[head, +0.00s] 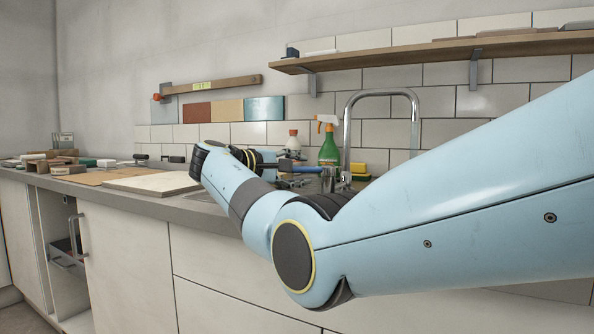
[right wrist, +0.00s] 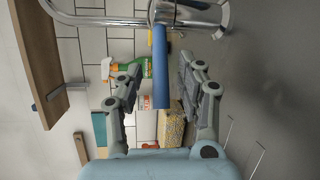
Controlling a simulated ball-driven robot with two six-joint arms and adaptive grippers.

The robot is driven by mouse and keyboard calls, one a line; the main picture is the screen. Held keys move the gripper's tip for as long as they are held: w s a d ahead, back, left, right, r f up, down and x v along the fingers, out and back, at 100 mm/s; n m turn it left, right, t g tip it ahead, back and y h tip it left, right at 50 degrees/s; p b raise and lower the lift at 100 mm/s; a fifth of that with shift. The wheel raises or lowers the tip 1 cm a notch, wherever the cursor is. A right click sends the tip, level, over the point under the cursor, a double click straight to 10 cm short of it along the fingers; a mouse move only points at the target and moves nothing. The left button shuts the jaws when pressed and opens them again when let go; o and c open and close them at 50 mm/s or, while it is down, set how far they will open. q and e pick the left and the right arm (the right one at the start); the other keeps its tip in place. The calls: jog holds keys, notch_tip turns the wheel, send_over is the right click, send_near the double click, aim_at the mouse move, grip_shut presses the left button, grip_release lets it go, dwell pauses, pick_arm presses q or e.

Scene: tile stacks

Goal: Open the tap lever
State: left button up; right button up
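The chrome tap with its arched spout (head: 414,112) stands at the back of the counter in the head view. Its blue lever (head: 307,169) points left from the tap's base. In the right wrist view the tap body (right wrist: 178,12) is at the top and the blue lever (right wrist: 161,68) reaches down from it. My right gripper (right wrist: 160,82) is open, with one finger on each side of the lever and a visible gap to both. In the head view my own arm hides most of the right gripper. My left gripper is not in view.
Near the tap are a green spray bottle (head: 329,150), a white bottle with a red cap (head: 293,144) and a yellow sponge (head: 359,169). A wooden shelf (head: 430,50) hangs above. Boards (head: 150,184) and loose items lie on the left counter. A drawer below stands open.

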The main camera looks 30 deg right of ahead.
jog(key=v, duration=1.2)
jog(key=shift+f, duration=0.1)
